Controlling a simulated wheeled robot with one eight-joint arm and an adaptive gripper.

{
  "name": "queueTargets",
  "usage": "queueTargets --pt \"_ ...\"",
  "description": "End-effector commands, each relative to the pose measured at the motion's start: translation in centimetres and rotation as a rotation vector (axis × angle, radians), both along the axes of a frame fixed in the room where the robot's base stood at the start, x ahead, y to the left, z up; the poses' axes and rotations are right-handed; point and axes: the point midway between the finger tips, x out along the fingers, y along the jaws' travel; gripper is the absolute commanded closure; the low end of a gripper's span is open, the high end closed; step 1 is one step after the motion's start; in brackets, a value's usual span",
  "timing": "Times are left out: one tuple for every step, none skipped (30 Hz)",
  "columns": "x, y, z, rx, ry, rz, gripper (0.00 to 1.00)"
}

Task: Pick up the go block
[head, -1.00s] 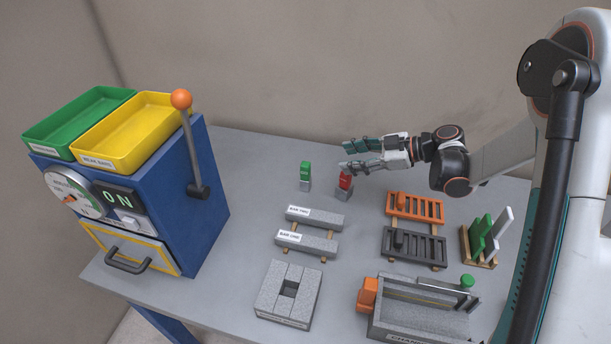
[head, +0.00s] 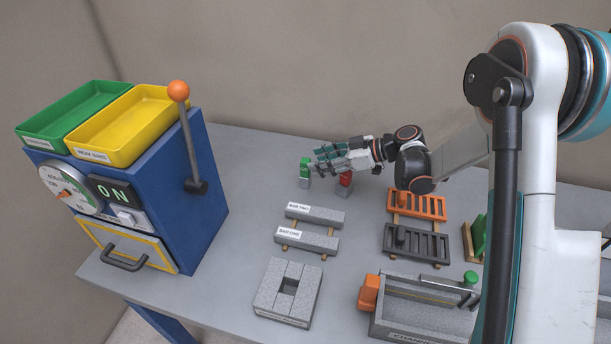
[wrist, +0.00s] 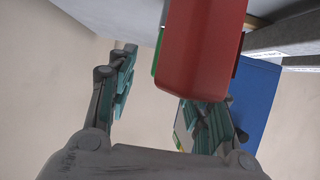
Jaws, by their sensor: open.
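A green block (head: 305,168) on a small grey base stands near the back of the table. A red block (head: 345,180) on a similar base stands just to its right. No lettering is readable on either, so I cannot confirm the go block by label. My gripper (head: 322,159) is open and points left, its fingertips close to the green block; contact cannot be told. Its hand partly covers the red block. In the wrist view the red block (wrist: 203,50) looms large and partly hides one finger of my gripper (wrist: 165,85). A thin green edge (wrist: 157,52) shows behind it.
Two grey bars (head: 308,239) lie in front of the blocks. An orange rack (head: 418,207) and a dark rack (head: 415,243) stand to the right. A blue machine (head: 180,180) with an orange-knobbed lever (head: 187,130) stands at left. Bare table lies between machine and blocks.

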Motion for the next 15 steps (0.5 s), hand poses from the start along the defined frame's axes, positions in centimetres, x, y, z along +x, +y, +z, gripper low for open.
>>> queueTargets --pt "0.0 0.3 -0.1 0.0 -0.001 0.0 0.53" --pt "0.0 0.5 -0.2 0.0 -0.001 0.0 0.53" --pt "0.0 0.9 -0.3 0.0 0.0 0.001 0.53" --pt "0.0 1.2 -0.4 0.0 0.0 0.001 0.53" --pt "0.0 1.7 -0.6 0.0 -0.001 0.003 0.53" --pt "0.0 2.3 -0.7 0.0 0.0 0.004 0.53" --pt "0.0 2.7 -0.8 0.0 0.0 0.002 0.53" --pt "0.0 3.2 -1.0 0.0 0.0 0.002 0.53" --pt "0.1 3.7 -1.2 0.0 0.0 0.002 0.53" --pt "0.2 4.0 -1.4 0.0 0.0 0.003 0.53" --pt "0.3 4.3 -1.5 0.0 0.0 0.002 0.53" --pt "0.4 4.6 -1.6 0.0 0.0 0.001 0.53" --pt "0.4 4.8 -1.7 0.0 -0.001 0.0 0.53" --pt "0.5 4.8 -1.7 0.0 -0.001 0.0 0.53" --pt "0.5 4.9 -1.6 0.0 -0.001 0.0 0.53"
